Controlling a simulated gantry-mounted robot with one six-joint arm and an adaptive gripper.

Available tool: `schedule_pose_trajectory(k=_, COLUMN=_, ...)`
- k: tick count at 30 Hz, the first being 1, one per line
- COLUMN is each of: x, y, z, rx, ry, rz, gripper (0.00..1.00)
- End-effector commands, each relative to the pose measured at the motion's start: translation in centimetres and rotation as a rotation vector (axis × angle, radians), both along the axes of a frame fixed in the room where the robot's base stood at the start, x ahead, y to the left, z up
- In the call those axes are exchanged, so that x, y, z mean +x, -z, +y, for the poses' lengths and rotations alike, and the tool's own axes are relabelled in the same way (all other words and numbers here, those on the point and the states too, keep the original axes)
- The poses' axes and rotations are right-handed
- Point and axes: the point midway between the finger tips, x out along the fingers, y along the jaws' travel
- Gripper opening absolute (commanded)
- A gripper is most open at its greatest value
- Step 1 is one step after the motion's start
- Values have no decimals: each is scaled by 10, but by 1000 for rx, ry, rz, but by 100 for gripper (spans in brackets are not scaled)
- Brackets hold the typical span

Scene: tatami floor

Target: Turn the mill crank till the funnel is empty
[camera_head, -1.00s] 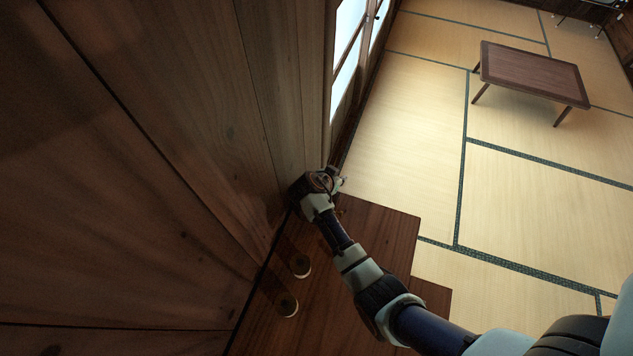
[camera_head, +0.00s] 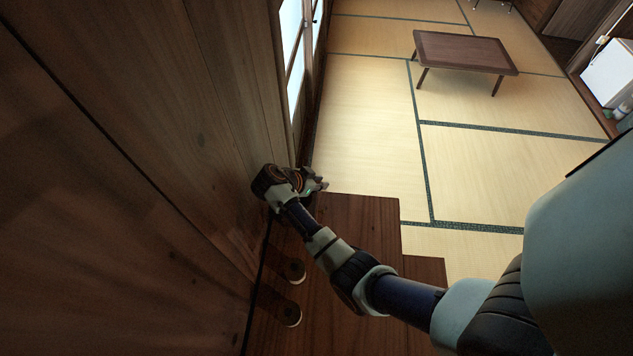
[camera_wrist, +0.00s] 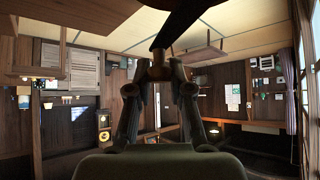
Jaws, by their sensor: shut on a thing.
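My gripper (camera_head: 318,185) is at the end of the outstretched arm, close to the wooden wall and above the far end of the dark wooden floor. In the wrist view its two fingers (camera_wrist: 160,74) come together at the tips on a dark bar (camera_wrist: 174,36). The bar slants from the fingertips to the top edge and may be the mill's crank; I cannot tell for sure. I cannot make out the mill body or the funnel in either view, so its contents do not show.
The plank wall (camera_head: 130,130) runs close along the left of my arm. Two round pale-rimmed things (camera_head: 291,315) sit at its foot. A low brown table (camera_head: 465,52) stands on the tatami (camera_head: 365,120), which is otherwise largely clear. The wrist view is upside down.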

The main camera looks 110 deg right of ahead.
Motion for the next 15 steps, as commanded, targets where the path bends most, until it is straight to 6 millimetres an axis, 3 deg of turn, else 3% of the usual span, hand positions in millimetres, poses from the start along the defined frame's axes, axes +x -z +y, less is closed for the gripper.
schedule_pose_trajectory(k=9, x=0, y=2, z=1, rx=3, ry=-1, rz=-2, gripper=0)
schedule_pose_trajectory(k=10, x=0, y=2, z=1, rx=3, ry=-1, rz=-2, gripper=22)
schedule_pose_trajectory(k=15, x=0, y=1, z=0, rx=3, ry=-1, rz=-1, gripper=47)
